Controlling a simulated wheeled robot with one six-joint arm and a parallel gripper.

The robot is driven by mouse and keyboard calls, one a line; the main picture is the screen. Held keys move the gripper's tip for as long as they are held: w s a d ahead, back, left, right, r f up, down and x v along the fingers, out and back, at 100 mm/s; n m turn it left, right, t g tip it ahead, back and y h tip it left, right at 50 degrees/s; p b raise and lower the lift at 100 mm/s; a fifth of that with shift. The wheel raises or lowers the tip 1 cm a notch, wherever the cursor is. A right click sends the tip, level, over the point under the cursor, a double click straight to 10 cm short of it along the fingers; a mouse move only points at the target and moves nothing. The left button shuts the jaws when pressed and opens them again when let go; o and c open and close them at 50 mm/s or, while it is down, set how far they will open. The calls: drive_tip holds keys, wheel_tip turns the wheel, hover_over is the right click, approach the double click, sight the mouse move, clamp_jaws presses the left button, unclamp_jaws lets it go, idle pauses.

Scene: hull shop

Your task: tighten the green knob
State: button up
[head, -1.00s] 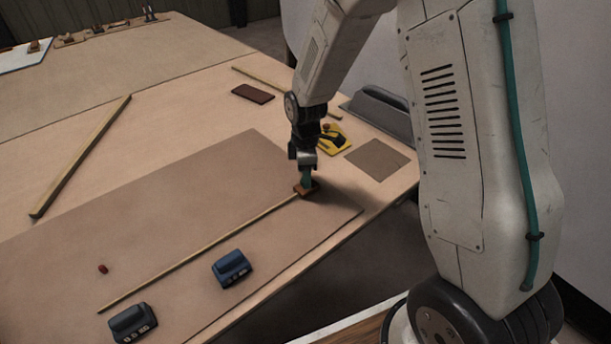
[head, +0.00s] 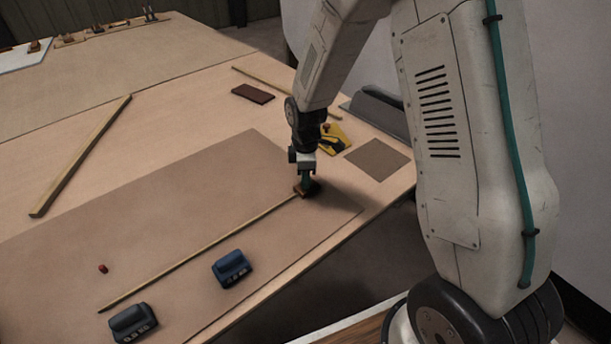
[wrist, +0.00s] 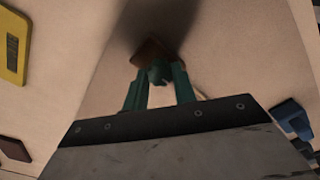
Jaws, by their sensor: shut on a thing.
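My gripper (head: 304,180) points down at the far right end of a long thin wooden strip (head: 200,250). A small brown wooden block (head: 299,191) sits at that end, under the fingers. The fingers and the knob are close in colour, so the knob's outline is hard to make out. In the head view the fingers hide the knob.
A blue block-shaped tool (head: 231,268) and a dark one (head: 133,321) lie near the front edge. A small red piece (head: 102,268) lies left of the strip. A yellow tool (head: 333,139) and a brown square (head: 377,159) lie behind my gripper. A wooden bar (head: 80,155) lies left.

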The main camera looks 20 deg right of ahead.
drive_tip(key=m, duration=1.3)
drive_tip(key=shift+m, duration=0.3)
drive_tip(key=m, duration=0.4)
drive_tip(key=shift+m, duration=2.4)
drive_tip(key=o, duration=1)
drive_tip(key=shift+r, duration=0.1)
